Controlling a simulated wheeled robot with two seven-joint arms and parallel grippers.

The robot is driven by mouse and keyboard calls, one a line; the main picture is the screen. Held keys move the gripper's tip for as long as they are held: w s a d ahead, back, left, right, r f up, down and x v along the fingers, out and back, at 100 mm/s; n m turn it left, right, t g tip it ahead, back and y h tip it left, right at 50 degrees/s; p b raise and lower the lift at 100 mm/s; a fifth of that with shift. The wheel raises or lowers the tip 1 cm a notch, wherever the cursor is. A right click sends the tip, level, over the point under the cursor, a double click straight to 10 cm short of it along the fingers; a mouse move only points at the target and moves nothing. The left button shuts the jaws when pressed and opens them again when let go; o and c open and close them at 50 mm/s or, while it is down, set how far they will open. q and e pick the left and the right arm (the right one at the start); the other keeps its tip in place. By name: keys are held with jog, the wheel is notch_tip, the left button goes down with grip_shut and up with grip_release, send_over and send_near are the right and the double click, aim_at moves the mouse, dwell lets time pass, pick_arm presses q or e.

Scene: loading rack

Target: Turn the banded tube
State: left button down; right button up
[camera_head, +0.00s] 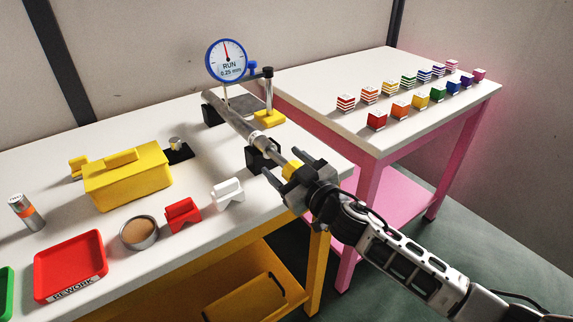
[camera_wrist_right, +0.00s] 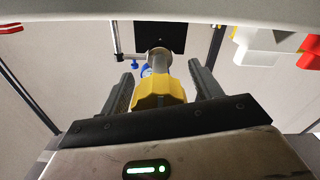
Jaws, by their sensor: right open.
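The tube (camera_head: 238,120) is a grey metal cylinder lying across two black supports (camera_head: 262,155) on the white table. A yellow knob (camera_head: 292,170) sits at its near end, and it also shows in the right wrist view (camera_wrist_right: 158,88). My right gripper (camera_head: 289,165) is open, with its fingers on either side of the yellow knob; whether they touch it I cannot tell. A round blue-rimmed dial gauge (camera_head: 226,61) reading "RUN 0.25 mm" stands over the tube. A band on the tube is not clear. My left gripper is not in view.
A yellow box (camera_head: 128,178), red "REWORK" tray (camera_head: 70,265), round cup (camera_head: 139,232), red block (camera_head: 183,215), white block (camera_head: 228,191) and orange-banded cylinder (camera_head: 27,212) stand left of the tube. A pink-framed table (camera_head: 330,85) behind holds several coloured cubes.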

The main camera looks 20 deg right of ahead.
jog(key=c, duration=1)
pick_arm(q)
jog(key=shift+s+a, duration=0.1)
pick_arm(e)
jog(key=shift+n, duration=0.3)
